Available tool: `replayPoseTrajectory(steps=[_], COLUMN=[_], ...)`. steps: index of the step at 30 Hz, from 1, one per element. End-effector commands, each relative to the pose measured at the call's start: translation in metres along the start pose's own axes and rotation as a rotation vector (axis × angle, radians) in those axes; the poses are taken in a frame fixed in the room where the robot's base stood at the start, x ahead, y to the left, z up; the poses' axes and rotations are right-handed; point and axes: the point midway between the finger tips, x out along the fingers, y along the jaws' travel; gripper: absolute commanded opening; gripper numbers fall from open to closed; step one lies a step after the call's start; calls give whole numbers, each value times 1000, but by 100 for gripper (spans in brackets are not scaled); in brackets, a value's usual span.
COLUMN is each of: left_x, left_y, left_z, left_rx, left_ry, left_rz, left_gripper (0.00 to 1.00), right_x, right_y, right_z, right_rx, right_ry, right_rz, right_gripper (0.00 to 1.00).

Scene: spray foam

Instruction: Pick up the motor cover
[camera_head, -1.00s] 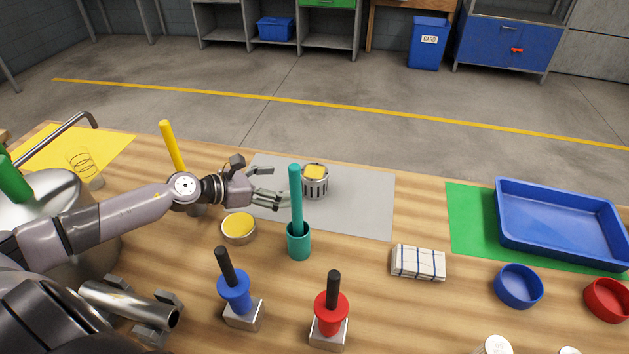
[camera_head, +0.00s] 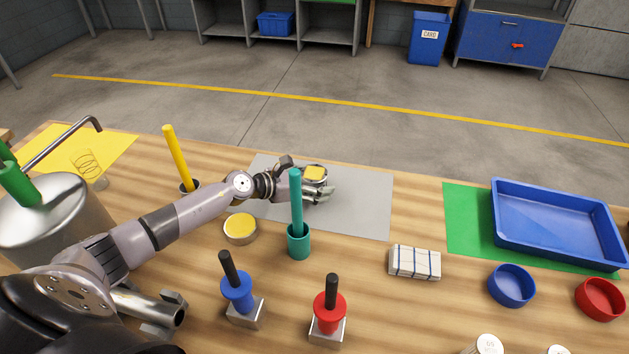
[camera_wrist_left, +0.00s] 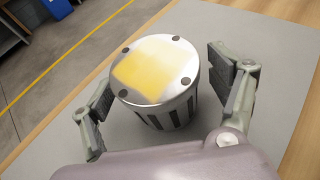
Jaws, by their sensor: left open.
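The motor cover (camera_head: 315,173) is a silver, slotted cylinder with a yellow square on its top. It stands upright on the grey mat (camera_head: 365,205). In the left wrist view the motor cover (camera_wrist_left: 156,75) sits between the two fingers of my left gripper (camera_wrist_left: 165,100), which is open. Gaps show between the cover and the fingers on both sides. In the head view my left gripper (camera_head: 305,183) reaches the cover from the left, and its fingers hide the cover's lower part. My right gripper is not in view.
A teal stick in a teal cup (camera_head: 298,240) stands in front of the gripper. A round tin with a yellow top (camera_head: 240,228) is below the forearm. Blue (camera_head: 237,290) and red (camera_head: 329,308) handled tools stand nearer. A folded cloth (camera_head: 414,262) and blue tray (camera_head: 555,225) lie right.

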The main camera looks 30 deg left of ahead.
Motion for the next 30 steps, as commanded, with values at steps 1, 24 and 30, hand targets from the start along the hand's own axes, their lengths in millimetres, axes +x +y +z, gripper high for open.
replayPoseTrajectory(steps=[1,24,30], left_x=[1,0,0], left_y=[0,0,0], left_z=[0,-1,-1], left_rx=[0,0,0], left_ry=[1,1,1], left_rz=[0,1,1], left_gripper=[82,42,29], right_x=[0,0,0], right_y=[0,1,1], right_z=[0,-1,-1], right_rx=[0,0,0], right_ry=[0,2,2], right_rz=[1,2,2], right_gripper=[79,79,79])
